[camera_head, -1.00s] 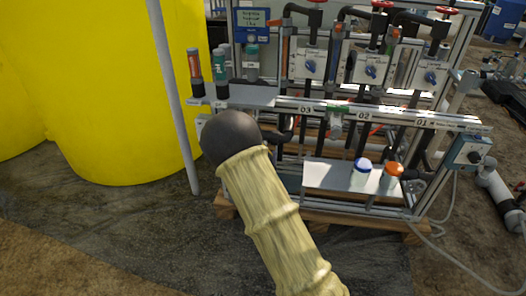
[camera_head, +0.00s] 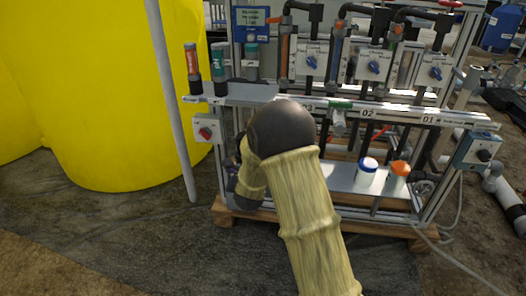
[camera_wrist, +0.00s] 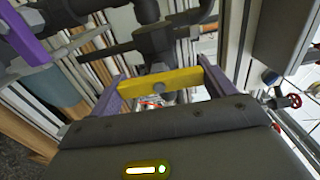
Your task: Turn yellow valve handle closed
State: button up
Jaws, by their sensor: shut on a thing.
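The yellow valve handle (camera_wrist: 184,81) shows in the wrist view as a flat bar with a round bolt at its middle. It lies crosswise between the two purple fingers of my gripper (camera_wrist: 163,90), which is shut on it, one finger at each end. The dark valve body and pipe (camera_wrist: 155,40) sit just beyond the handle. In the head view, my own arm covers the gripper and the yellow handle, in front of the skid's left part.
The metal-framed skid (camera_head: 440,122) carries pipes and blue-knobbed boxes. A blue-capped bottle (camera_head: 367,173) and an orange-capped one (camera_head: 398,176) stand on its shelf. A yellow tank (camera_head: 100,100) and a grey pole (camera_head: 172,100) are at left. Open floor lies at front left.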

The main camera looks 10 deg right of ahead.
jog(key=shift+f, duration=0.1)
dwell(0.3)
jog(key=o, duration=0.9)
jog(key=p+v, duration=0.5)
jog(key=v, duration=1.2)
jog(key=shift+s, duration=0.25)
